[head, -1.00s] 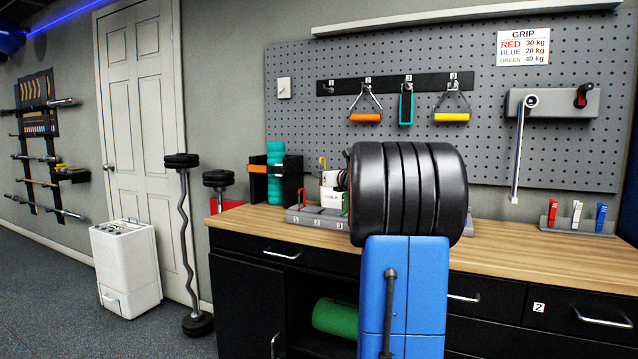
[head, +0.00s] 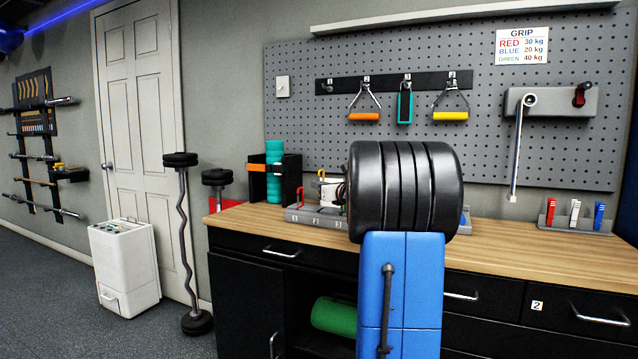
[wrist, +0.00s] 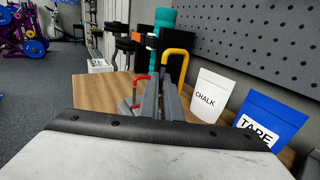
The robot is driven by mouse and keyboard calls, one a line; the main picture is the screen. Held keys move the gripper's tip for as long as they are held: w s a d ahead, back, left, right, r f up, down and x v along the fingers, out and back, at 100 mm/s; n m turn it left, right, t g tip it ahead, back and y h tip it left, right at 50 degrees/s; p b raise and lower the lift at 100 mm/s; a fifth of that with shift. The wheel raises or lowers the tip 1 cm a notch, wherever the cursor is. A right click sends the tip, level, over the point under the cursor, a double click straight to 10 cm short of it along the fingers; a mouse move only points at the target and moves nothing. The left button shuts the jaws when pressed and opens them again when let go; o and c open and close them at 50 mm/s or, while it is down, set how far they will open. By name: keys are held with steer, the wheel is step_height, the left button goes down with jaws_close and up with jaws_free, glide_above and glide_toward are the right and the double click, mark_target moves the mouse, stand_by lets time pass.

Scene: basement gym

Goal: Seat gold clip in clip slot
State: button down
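The gold clip (wrist: 178,53) is a yellow arch at the tips of my gripper (wrist: 164,85) in the wrist view. The grey fingers look closed around its lower part, which they hide. In the head view the gold clip (head: 321,174) shows as a small piece above the grey clip rack (head: 294,217), left of my dark arm. The rack bears numbers 1, 2 and 3. A red clip (head: 300,196) stands at its left part and also shows left of the fingers in the wrist view (wrist: 140,78). The slot under the gold clip is hidden.
A black holder with a teal roller (head: 274,172) stands behind the rack. The pegboard (head: 300,110) closes off the back. The wooden counter (head: 580,262) is partly bare at right.

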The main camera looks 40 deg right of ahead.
steer(key=shift+f, duration=2)
steer(key=shift+f, duration=1.45)
steer(key=c, duration=1.9)
jaws_free()
steer(key=shift+s+f, duration=0.1)
steer(key=s+a, duration=0.1)
steer(key=s, duration=0.4)
steer(key=s+a, duration=0.1)
steer(key=s, duration=0.5)
steer(key=s+a, duration=0.1)
steer(key=s, duration=0.5)
steer(key=shift+a, duration=0.1)
